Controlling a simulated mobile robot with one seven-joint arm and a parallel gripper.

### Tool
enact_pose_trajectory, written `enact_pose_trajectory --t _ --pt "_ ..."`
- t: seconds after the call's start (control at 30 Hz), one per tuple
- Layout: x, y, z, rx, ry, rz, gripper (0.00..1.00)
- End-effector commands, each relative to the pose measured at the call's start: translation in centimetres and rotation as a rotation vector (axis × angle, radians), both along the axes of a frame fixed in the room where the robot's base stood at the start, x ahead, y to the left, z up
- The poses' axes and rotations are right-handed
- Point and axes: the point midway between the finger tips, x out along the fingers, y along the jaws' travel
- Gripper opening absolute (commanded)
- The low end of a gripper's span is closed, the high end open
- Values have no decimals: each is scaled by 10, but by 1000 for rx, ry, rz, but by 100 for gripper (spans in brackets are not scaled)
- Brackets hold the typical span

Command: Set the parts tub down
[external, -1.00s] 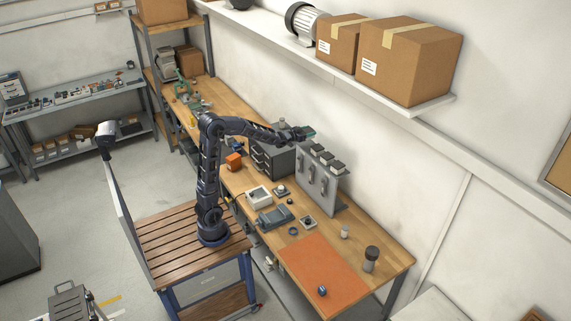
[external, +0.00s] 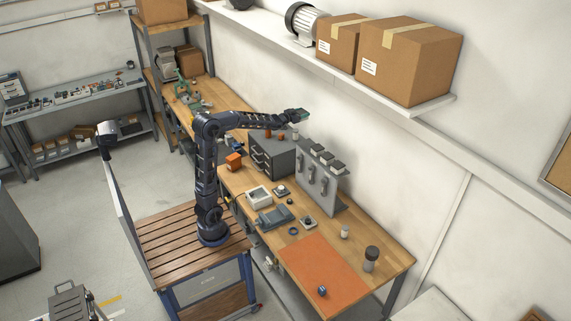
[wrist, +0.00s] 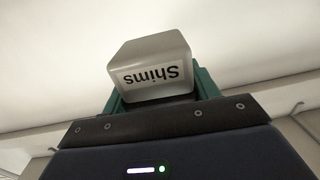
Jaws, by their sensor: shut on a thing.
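The parts tub (wrist: 150,66) is a small pale grey box with a "Shims" label that reads upside down in the wrist view. My gripper (wrist: 160,92) is shut on it, with a green finger on each side. In the external view my gripper (external: 299,115) holds the tub up in the air, above and beyond the grey drawer cabinet (external: 272,156), near the wall. The tub is too small there to make out clearly.
A grey upright panel with hanging tools (external: 316,187) and several small tubs along its top stands right of the cabinet. The wooden bench (external: 385,262) carries an orange mat (external: 322,268), a dark cylinder (external: 371,260) and other parts. A wall shelf with cartons (external: 408,62) is above.

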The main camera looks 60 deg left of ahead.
Motion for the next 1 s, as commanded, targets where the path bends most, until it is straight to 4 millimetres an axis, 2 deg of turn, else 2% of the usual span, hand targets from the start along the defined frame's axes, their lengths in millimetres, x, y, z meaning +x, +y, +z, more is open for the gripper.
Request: enact_pose_trajectory --t 0.03,0.1,0.27,0.5,0.7,1.0 --pt "-1 25 -14 -1 4 32 33" --pt "-4 55 -30 -2 5 71 33" --pt "-17 122 -65 -1 4 162 33" --pt "-51 217 -115 -1 3 303 33" --pt "-87 285 -152 0 3 414 33" --pt "-149 365 -198 -1 2 565 33"
